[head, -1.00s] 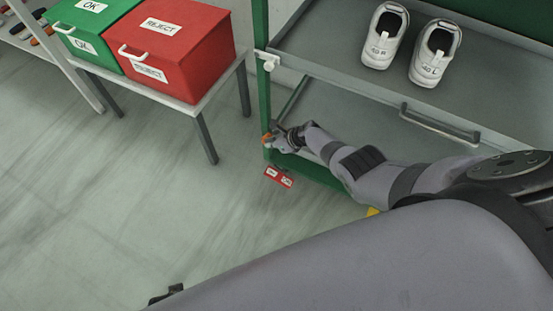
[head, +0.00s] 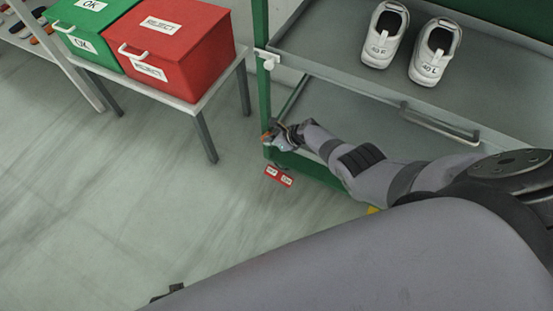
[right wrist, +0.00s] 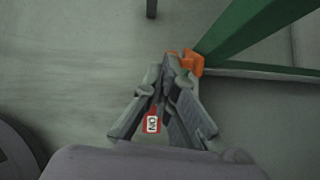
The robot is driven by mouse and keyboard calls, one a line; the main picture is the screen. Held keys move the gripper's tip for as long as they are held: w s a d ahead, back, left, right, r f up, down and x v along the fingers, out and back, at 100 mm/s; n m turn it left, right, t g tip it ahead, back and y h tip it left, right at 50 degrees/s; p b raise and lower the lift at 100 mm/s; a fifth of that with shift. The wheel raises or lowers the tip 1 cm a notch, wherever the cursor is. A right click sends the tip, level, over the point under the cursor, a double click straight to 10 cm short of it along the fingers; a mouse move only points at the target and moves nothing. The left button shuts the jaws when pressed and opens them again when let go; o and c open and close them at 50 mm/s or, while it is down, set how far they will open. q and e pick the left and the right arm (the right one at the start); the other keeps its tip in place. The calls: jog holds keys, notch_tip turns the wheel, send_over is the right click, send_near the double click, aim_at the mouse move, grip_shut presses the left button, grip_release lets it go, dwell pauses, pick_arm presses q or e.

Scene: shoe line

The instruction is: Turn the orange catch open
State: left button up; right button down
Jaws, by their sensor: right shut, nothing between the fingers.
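The orange catch (head: 265,136) sits at the front post of the green rack, low down, and is partly hidden by my right gripper (head: 273,134) in the head view. In the right wrist view the orange catch (right wrist: 194,62) shows just beside and behind the fingertips of my right gripper (right wrist: 170,62). Those fingers are shut with nothing between them. The tips are at the catch and seem to touch it, but I cannot be sure of contact. My left gripper cannot be made out.
A red tag (head: 279,176) with white labels is just below the catch. The green rack post (head: 262,95) stands beside it. White shoes (head: 384,36) are on the grey shelf above. A red REJECT box (head: 190,50) and green OK box (head: 88,35) stand on a table at left. Floor between is clear.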

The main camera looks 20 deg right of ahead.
jog(key=shift+s+d, duration=0.1)
jog(key=shift+d, duration=0.05)
dwell(0.4)
jog(key=v, duration=1.1)
jog(key=shift+s+r, duration=0.15)
jog(key=shift+r, duration=0.3)
dwell(0.3)
